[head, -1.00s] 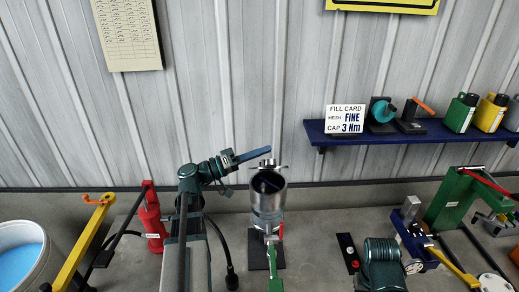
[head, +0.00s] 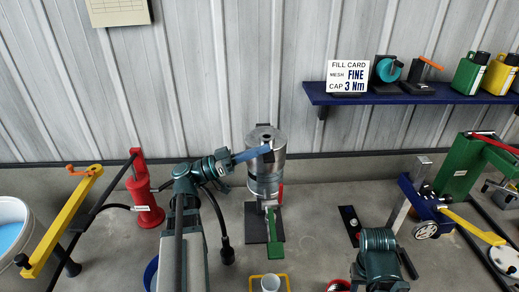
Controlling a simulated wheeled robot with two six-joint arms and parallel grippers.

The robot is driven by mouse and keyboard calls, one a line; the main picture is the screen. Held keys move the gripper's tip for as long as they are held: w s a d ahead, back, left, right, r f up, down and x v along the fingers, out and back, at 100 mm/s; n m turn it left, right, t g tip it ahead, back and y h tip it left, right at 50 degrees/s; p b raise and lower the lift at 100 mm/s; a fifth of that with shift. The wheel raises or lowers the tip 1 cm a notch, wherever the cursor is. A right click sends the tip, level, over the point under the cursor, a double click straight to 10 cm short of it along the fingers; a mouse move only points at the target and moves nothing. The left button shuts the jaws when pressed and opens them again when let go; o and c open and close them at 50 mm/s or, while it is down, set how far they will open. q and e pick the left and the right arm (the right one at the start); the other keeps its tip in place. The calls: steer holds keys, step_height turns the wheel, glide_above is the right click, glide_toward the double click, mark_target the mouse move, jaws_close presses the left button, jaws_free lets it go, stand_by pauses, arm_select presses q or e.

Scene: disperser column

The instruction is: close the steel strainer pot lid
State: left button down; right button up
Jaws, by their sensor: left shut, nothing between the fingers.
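The steel strainer pot (head: 265,178) stands upright in the middle, against the back wall. Its lid (head: 263,134) now lies across the top, and the dark opening no longer shows. Whether the lid sits fully down I cannot tell. My left gripper (head: 266,149) reaches in from the left with its blue fingers shut and empty. The fingertips overlap the pot's upper front, just below the lid; contact is unclear. My right gripper is not in view.
A green lever (head: 275,240) projects below the pot, with a yellow-framed white cup (head: 270,284) in front. A red pump (head: 143,198) stands left. A blue shelf (head: 410,94) with a fill card (head: 347,77) hangs at right.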

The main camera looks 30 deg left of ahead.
arm_select(q)
steer(key=shift+f+b, duration=0.5)
steer(key=shift+f, duration=0.3)
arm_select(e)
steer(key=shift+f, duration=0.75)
arm_select(q)
steer(key=shift+s+d, duration=0.15)
step_height(320, 180, up, 5)
steer(key=p, duration=0.5)
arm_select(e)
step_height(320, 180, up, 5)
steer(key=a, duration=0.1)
arm_select(q)
steer(key=b, duration=0.4)
glide_toward(260, 140)
steer(key=shift+s+d+r, duration=0.3)
steer(key=shift+s+r, duration=0.1)
steer(key=shift+s, duration=0.25)
steer(key=shift+s+d+r, duration=0.3)
steer(key=shift+s+r, duration=0.15)
steer(key=shift+s, duration=0.25)
steer(key=shift+s+d+r, duration=0.35)
steer(key=shift+s+r, duration=0.05)
steer(key=shift+s, duration=0.25)
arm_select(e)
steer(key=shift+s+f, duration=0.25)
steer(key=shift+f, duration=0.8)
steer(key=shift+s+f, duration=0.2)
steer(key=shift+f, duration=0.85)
